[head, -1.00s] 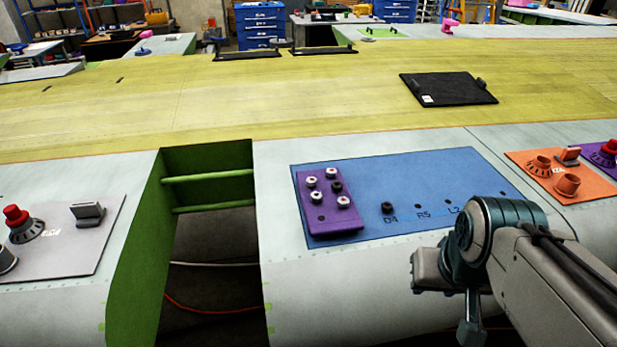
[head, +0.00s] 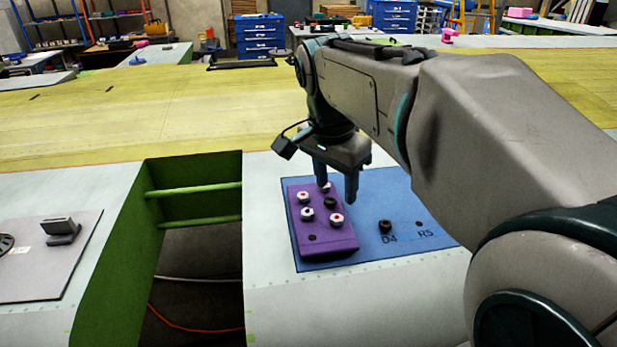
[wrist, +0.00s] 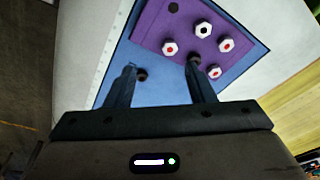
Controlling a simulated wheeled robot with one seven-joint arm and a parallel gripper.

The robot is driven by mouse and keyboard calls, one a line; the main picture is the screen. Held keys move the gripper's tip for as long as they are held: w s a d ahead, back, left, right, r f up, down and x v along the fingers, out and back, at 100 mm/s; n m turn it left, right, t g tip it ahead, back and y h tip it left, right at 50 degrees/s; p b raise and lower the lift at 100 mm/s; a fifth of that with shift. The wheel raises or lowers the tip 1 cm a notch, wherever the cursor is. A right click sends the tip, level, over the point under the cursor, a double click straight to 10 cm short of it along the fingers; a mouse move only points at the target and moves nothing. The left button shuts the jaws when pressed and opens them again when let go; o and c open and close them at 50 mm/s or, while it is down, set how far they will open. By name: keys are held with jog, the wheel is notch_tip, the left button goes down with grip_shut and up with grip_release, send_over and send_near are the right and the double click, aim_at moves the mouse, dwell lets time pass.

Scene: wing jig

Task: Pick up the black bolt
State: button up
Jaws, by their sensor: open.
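My gripper (head: 337,193) is open and empty, pointing down over the block's far right edge, to the left of and behind the D4 bolt. The exact gap below the fingertips is unclear.
The panel has an open green-sided gap (head: 200,235) to the left of the mat. A grey plate (head: 40,265) with a grey fixture lies farther left. The mat's right part around R5 is clear. My arm hides the area beyond.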

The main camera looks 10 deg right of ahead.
jog(key=w+r+m+g+b, duration=0.2)
jog(key=w+m+b, duration=0.1)
jog(key=w+m, duration=0.6)
jog(key=m, duration=0.2)
send_over(330, 200)
jog(key=f, duration=0.6)
jog(key=shift+w+a+f+b, duration=0.2)
jog(key=shift+b, duration=0.15)
jog(key=shift+s+d+f, duration=0.1)
jog(key=shift+f, duration=1.5)
jog(key=shift+d+f, duration=0.1)
jog(key=shift+f, duration=1.45)
jog(key=c, duration=1.1)
